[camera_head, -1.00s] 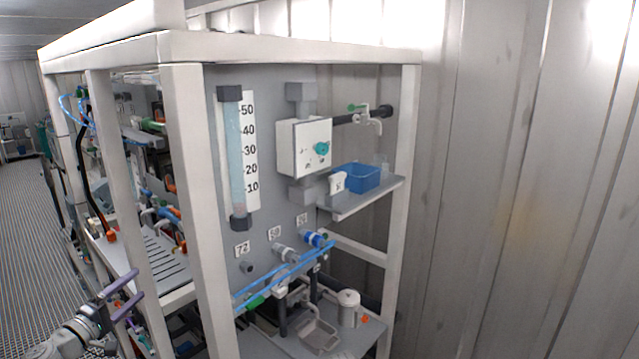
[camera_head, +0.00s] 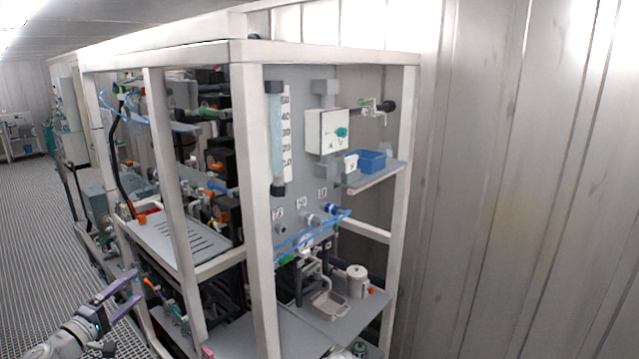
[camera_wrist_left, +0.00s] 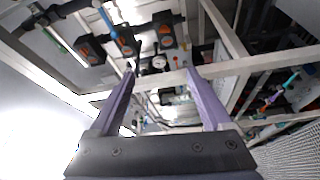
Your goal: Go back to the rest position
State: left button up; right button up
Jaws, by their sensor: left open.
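My left gripper (camera_head: 122,286) is at the lower left of the head view, with purple fingers spread apart and nothing between them. It is in front of the white-framed equipment rack (camera_head: 262,215), over the grated floor. In the left wrist view, my left gripper (camera_wrist_left: 163,82) also shows open and empty. I cannot tell how far the fingers are from the bars. My right gripper is not in view.
The rack holds a graduated tube (camera_head: 277,140), a blue bin (camera_head: 371,161) on a side shelf, and a metal canister (camera_head: 356,281) on a lower shelf. A corrugated wall (camera_head: 520,180) stands close on the right. The grated floor (camera_head: 40,230) is open at the left.

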pick_arm(q)
jog(key=s+d+f+m+g+h+b, duration=0.2)
jog(key=d+f+m+g+b, duration=0.25)
jog(key=d+f, duration=0.8)
jog(key=s+d+f+m+g+h+b, duration=0.1)
jog(key=d+f+m+g+b, duration=0.4)
jog(key=d+f, duration=0.8)
jog(key=s+d+f+m+g+y+b, duration=0.7)
jog(key=s+d+f+y, duration=0.3)
jog(key=s+d+f, duration=0.3)
jog(key=s+f+g+b, duration=0.1)
jog(key=s+f, duration=0.1)
jog(key=s, duration=0.2)
jog(key=shift+d+f, duration=0.2)
jog(key=shift+f, duration=0.2)
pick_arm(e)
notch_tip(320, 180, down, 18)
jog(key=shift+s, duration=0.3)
